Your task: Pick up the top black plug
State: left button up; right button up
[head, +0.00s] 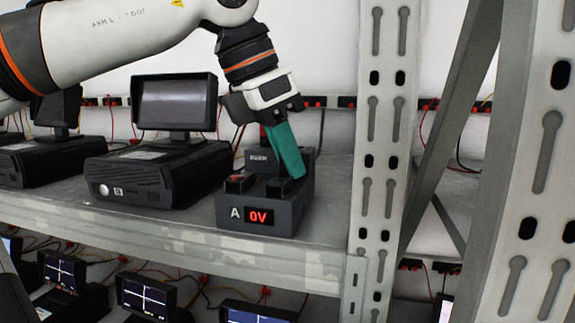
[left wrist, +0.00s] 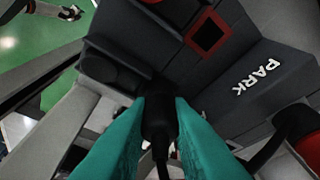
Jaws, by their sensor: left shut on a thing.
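My left gripper (head: 283,140) comes down from above with its teal fingers over the right side of a dark box with a red "0V" display (head: 260,217). In the left wrist view the teal fingers (left wrist: 159,128) are shut on a black plug (left wrist: 158,122), one finger on each side. A dark cable runs down from the plug. The plug's far end is at the dark box (left wrist: 240,70); I cannot tell whether it is still seated. In the head view the fingers hide the plug.
The box stands on a grey shelf (head: 180,232), close to a perforated upright post (head: 378,130). A black monitor unit (head: 160,170) stands to its left. A black plug or connector with red (left wrist: 300,130) is at the right of the left wrist view. Lower-shelf screens (head: 147,297) show below.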

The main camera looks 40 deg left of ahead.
pick_arm(q)
jog(key=shift+r, duration=0.1)
notch_tip(320, 180, up, 10)
jog(key=shift+f+b, duration=0.1)
jog(key=shift+b, duration=0.35)
jog(key=shift+a, duration=0.1)
dwell(0.3)
jog(key=w+a+f+n+y, duration=0.1)
jog(key=w+a+f+n, duration=0.1)
jog(key=w+f+n, duration=0.1)
jog(key=w+n+p, duration=0.1)
jog(key=w, duration=0.1)
jog(key=shift+w+a+f+y, duration=0.25)
jog(key=shift+w+a+y, duration=0.15)
dwell(0.4)
jog(key=shift+s, duration=0.2)
jog(key=shift+w, duration=0.25)
jog(key=shift+s+f, duration=0.15)
dwell(0.9)
